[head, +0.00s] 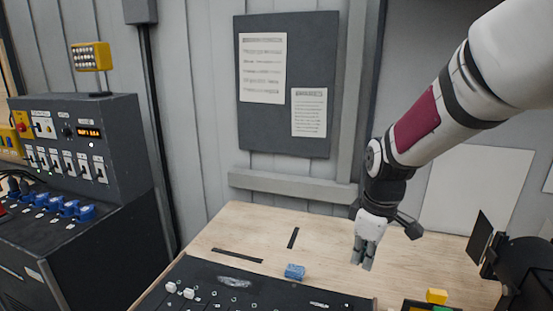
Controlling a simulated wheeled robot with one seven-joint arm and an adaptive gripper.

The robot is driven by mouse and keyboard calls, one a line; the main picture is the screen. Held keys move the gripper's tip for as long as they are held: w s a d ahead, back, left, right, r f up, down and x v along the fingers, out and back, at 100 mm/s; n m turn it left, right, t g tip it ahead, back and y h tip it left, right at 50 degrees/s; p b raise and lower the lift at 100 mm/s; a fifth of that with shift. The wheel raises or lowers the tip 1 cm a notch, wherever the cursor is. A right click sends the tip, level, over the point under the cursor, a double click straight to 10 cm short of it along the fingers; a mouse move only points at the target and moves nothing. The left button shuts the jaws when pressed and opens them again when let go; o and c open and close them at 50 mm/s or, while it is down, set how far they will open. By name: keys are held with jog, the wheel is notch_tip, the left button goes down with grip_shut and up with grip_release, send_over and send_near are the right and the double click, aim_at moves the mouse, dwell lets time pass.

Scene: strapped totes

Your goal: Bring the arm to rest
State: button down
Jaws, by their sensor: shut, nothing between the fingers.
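My arm comes in from the upper right of the head view, white with a dark red band. My gripper (364,254) points down and hangs above the wooden table. Its fingers are together, with nothing between them.
The wooden table (240,227) has bare room behind the black panel (215,285). A control console (90,140) with blue connectors stands at left. A notice board (287,130) hangs behind.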

jog(key=s+r+m+t, duration=0.2)
jog(key=s+r+m, duration=0.3)
jog(key=s, duration=0.5)
jog(key=s+r+m+t, duration=0.2)
jog(key=s+r+m, duration=0.3)
jog(key=s, duration=0.5)
notch_tip(320, 180, up, 3)
jog(key=shift+s+f, duration=0.2)
jog(key=shift+s, duration=0.05)
jog(key=shift+d, duration=0.1)
